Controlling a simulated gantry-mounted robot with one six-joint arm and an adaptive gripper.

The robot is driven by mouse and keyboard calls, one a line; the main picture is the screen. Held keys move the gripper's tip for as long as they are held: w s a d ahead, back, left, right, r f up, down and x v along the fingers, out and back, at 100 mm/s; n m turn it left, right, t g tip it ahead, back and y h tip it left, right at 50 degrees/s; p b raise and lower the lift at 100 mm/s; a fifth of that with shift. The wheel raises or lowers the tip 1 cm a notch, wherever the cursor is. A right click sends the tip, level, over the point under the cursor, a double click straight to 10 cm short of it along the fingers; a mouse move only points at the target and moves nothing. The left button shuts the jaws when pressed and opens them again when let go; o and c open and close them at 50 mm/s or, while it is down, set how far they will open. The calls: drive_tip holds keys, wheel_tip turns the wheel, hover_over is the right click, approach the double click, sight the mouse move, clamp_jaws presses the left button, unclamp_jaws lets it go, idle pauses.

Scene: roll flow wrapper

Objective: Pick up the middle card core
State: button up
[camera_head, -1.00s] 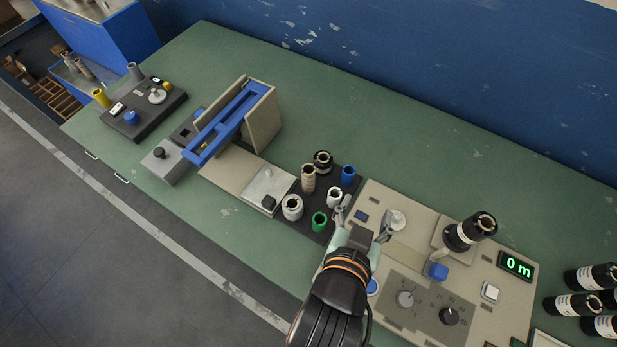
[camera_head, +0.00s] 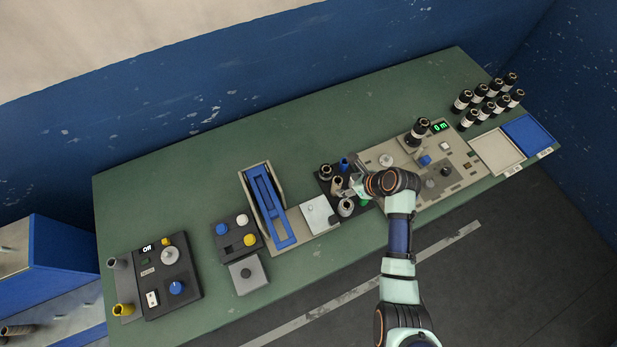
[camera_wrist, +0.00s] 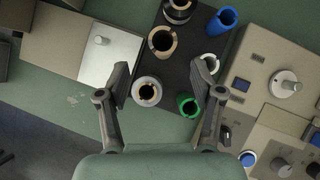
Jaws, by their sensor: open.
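The card core (camera_wrist: 162,41), a tan open tube, stands upright in the middle of the left column on a dark holder (camera_wrist: 190,70). In the head view it shows as a tan tube (camera_head: 337,184), close to my gripper (camera_head: 352,191). In the wrist view my gripper (camera_wrist: 161,76) is open and empty, its fingers spread. The card core lies just beyond the fingertips, between their lines. A white core (camera_wrist: 147,91) stands between the fingers, nearer the palm. A black core (camera_wrist: 177,11) stands beyond the card core.
A blue tube (camera_wrist: 222,20), a smaller white tube (camera_wrist: 208,63) and a green tube (camera_wrist: 187,105) form the right column, the white one close to the right finger. A metal plate (camera_wrist: 108,52) lies left; a control panel (camera_wrist: 265,65) lies right. Green bench (camera_head: 200,165) behind is clear.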

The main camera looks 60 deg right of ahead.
sight(337, 183)
drive_tip(key=b+x, duration=0.1)
drive_tip(key=x, duration=0.2)
drive_tip(key=b+x, duration=0.1)
drive_tip(key=x, duration=0.3)
drive_tip(key=shift+w+d+f, duration=0.25)
drive_tip(key=c, duration=1.1)
drive_tip(key=shift+o, duration=0.2)
drive_tip(key=shift+r, duration=0.15)
wheel_tip(337, 183, up, 20)
drive_tip(key=p, duration=0.4)
